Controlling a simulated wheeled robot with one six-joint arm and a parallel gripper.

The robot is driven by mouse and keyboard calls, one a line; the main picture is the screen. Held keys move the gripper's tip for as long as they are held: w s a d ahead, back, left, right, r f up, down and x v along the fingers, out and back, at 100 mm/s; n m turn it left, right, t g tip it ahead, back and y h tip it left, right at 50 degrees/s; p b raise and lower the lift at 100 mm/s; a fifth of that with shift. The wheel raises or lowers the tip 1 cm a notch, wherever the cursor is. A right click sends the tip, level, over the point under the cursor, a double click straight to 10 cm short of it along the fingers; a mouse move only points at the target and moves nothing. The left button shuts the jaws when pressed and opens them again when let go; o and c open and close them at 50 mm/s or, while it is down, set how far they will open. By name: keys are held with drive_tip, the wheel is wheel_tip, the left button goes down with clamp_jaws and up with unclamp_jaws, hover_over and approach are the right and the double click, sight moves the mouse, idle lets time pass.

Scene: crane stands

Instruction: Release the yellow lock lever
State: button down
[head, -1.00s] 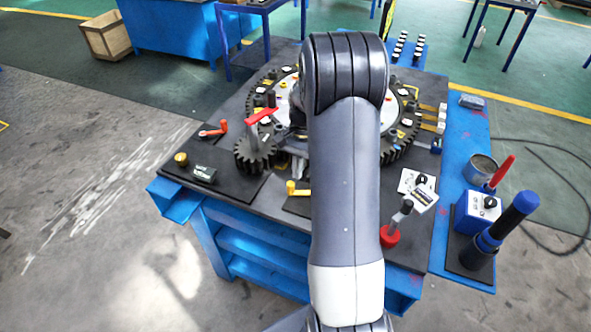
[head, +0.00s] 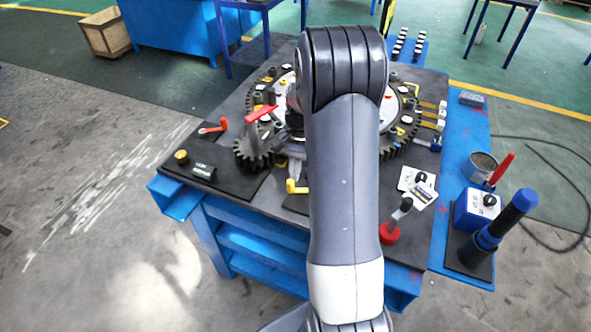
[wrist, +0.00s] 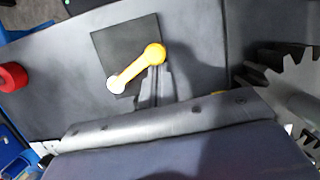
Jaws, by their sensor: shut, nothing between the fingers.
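The yellow lock lever (head: 297,187) sits on a dark square plate near the front of the bench, partly hidden by my arm. In the wrist view the lever (wrist: 135,70) runs diagonally from a round yellow end at upper right to a pale, brightly lit end at lower left. My gripper (wrist: 155,74) is shut and empty, its narrow grey fingers close beside the lever near the round end. I cannot tell whether they touch it. In the head view my arm hides most of the gripper.
A dark gear (head: 254,150) with a red-handled lever (head: 262,114) above it stands left of the yellow lever. A red knob (head: 389,233) stands to the right. A yellow knob (head: 181,157) is at the left edge of the bench, and a blue-black cylinder (head: 507,222) stands far right.

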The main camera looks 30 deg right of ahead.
drive_tip(key=shift+s+a+n, duration=0.15)
drive_tip(key=shift+n, duration=0.15)
drive_tip(key=shift+s+a+n+h, duration=0.3)
drive_tip(key=shift+s+a+n, duration=0.15)
drive_tip(key=shift+n, duration=0.55)
drive_tip(key=s+n, duration=0.1)
drive_tip(key=s+a+n, duration=0.1)
drive_tip(key=n, duration=0.1)
drive_tip(key=shift+s+n+g+h+b, duration=0.1)
drive_tip(key=shift+n+g+h+b, duration=0.2)
drive_tip(key=shift+g+h+b, duration=0.1)
drive_tip(key=s+n, duration=0.2)
drive_tip(key=n, duration=0.1)
drive_tip(key=shift+s+n+h, duration=0.2)
drive_tip(key=shift+n+h, duration=0.2)
drive_tip(key=shift+s, duration=0.55)
drive_tip(key=b+v, duration=0.1)
drive_tip(key=v, duration=0.9)
drive_tip(key=shift+r, duration=0.4)
